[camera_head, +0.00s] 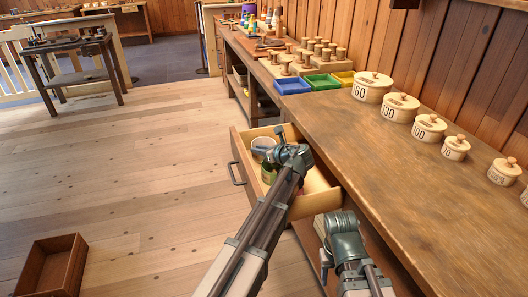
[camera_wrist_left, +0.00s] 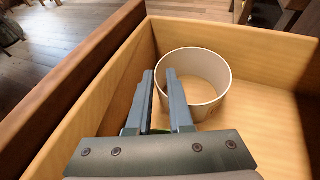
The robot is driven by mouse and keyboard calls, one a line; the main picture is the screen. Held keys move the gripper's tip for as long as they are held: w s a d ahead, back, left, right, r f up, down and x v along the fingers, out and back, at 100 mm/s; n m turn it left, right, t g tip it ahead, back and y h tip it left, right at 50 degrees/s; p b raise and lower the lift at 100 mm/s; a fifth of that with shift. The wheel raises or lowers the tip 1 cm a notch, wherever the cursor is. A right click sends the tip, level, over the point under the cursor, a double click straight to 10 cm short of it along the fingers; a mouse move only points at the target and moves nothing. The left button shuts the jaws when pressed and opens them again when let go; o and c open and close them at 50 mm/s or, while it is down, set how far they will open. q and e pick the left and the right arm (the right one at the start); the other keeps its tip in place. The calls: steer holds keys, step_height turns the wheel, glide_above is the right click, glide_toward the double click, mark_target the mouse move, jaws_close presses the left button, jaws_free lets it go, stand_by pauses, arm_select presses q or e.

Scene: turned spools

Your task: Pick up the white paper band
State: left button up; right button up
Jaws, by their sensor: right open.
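The white paper band (camera_wrist_left: 207,108) is a plain open ring standing in the drawer, seen in the left wrist view. It also shows in the head view (camera_head: 262,142), partly hidden by my left gripper. My left gripper (camera_head: 276,138) reaches down into the drawer. In the left wrist view its two fingers (camera_wrist_left: 160,74) are apart, with the band's near-left wall between them: one finger looks outside the ring, the other inside. Whether they touch the wall cannot be told. My right gripper (camera_head: 325,264) is open beside the drawer, under the bench edge, partly hidden by its own wrist.
The open wooden drawer (camera_head: 240,150) juts out from the bench (camera_head: 370,150). Numbered round boxes (camera_head: 372,87), coloured trays (camera_head: 322,82) and several spools stand on the bench. A brown box (camera_head: 50,268) lies on the clear floor.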

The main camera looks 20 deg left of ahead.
arm_select(q)
jaws_close()
steer(key=shift+r, duration=0.15)
stand_by(0.4)
step_height(320, 180, up, 18)
steer(key=p, duration=1.8)
